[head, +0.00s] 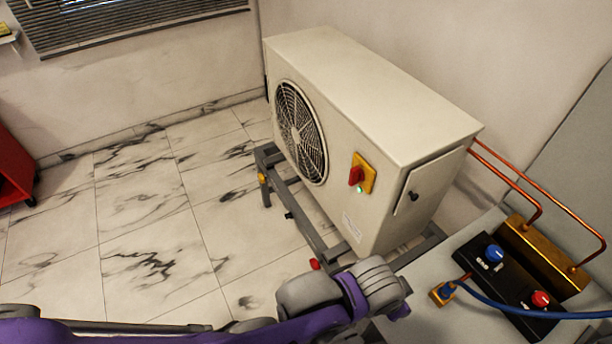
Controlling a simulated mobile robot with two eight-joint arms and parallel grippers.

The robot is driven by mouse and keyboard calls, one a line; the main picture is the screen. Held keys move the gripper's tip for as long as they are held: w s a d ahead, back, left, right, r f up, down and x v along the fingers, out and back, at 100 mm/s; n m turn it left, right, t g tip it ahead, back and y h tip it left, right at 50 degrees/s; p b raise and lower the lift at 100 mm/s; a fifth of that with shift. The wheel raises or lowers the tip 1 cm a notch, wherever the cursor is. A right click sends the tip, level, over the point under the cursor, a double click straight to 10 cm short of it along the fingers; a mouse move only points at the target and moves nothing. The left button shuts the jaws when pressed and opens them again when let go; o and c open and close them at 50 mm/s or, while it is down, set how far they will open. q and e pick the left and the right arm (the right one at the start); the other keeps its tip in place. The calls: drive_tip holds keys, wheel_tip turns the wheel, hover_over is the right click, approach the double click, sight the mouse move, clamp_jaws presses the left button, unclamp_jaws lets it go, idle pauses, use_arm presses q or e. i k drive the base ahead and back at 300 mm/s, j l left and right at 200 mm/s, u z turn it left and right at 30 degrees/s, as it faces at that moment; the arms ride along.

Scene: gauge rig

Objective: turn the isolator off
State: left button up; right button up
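The isolator is a red rotary handle (355,176) on a yellow plate (367,173), fixed to the near end of the cream outdoor fan unit (365,85). The handle stands out from the plate. A small green light (360,189) glows at the plate's lower edge. My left arm crosses the bottom of the head view, purple with grey rounded joints, in front of and below the unit. Nothing of mine touches the isolator. I see no gripper fingers of either arm.
The unit stands on a grey metal frame (310,232). At right, a bench carries a brass block (541,258), a black panel with a blue knob (494,253) and a red knob (540,298), copper pipes (535,190) and a blue hose (520,310). Marble floor at left is clear.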

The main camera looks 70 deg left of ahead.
sight(357, 175)
drive_tip(key=u, duration=1.7)
drive_tip(key=i+j+u, duration=0.1)
drive_tip(key=j+u, duration=0.3)
drive_tip(key=i+j+u, duration=0.15)
drive_tip(key=j+u, duration=0.2)
